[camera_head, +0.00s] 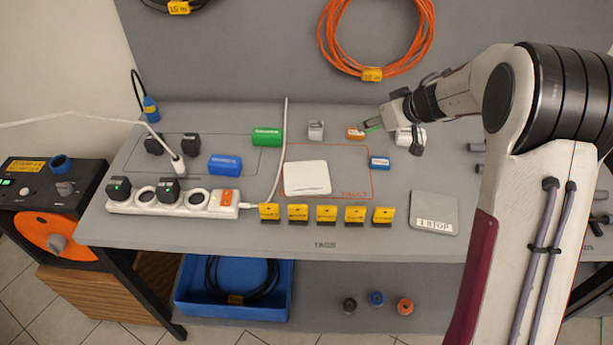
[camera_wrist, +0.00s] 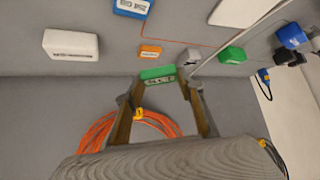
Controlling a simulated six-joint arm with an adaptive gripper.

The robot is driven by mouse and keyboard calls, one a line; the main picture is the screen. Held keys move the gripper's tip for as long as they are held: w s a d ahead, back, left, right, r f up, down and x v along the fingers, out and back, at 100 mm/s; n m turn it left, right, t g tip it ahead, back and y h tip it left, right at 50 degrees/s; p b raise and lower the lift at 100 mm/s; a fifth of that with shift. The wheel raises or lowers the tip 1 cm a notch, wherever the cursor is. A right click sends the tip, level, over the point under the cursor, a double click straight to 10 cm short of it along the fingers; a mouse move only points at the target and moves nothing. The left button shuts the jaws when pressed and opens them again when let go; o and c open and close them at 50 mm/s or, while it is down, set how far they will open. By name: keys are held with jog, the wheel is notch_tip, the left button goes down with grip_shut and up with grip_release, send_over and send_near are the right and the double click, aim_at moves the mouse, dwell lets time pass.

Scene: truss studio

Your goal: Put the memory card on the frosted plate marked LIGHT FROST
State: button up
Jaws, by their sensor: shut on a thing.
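My gripper (camera_head: 376,123) is above the back right of the table, shut on a small green card (camera_head: 373,128). In the wrist view the green card (camera_wrist: 158,73), with small lettering, sits between the two fingertips (camera_wrist: 157,85). An orange card (camera_head: 355,133) lies just left of the gripper, and a blue card (camera_head: 380,163) lies nearer the front. A white square plate (camera_head: 306,178) lies inside the red outline; I can read no LIGHT FROST label on it. A grey plate (camera_head: 434,215) at the front right appears to read "1 STOP".
A white block (camera_head: 411,139) stands below my gripper. A grey block (camera_head: 316,130), green block (camera_head: 267,137) and blue block (camera_head: 225,165) stand further left. Yellow tags (camera_head: 327,214) line the front, beside a white power strip (camera_head: 172,202). The tabletop between the blue card and grey plate is clear.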

jog(key=s+a+n+g+y, duration=0.2)
jog(key=s+a+n, duration=0.2)
jog(key=a, duration=0.3)
jog(key=s+a+n+g+y, duration=0.2)
jog(key=s+a+n, duration=0.1)
jog(key=a, duration=0.5)
jog(key=shift+s+r+n, duration=0.35)
jog(key=shift+s+n, duration=0.05)
jog(key=shift+s, duration=0.45)
jog(key=shift+a, duration=0.1)
send_over(302, 175)
jog(key=s+d, duration=0.1)
jog(key=d, duration=0.2)
jog(key=shift+s+f, duration=0.15)
jog(key=shift+f, duration=3)
jog(key=shift+f, duration=1.9)
jog(key=shift+f, duration=0.1)
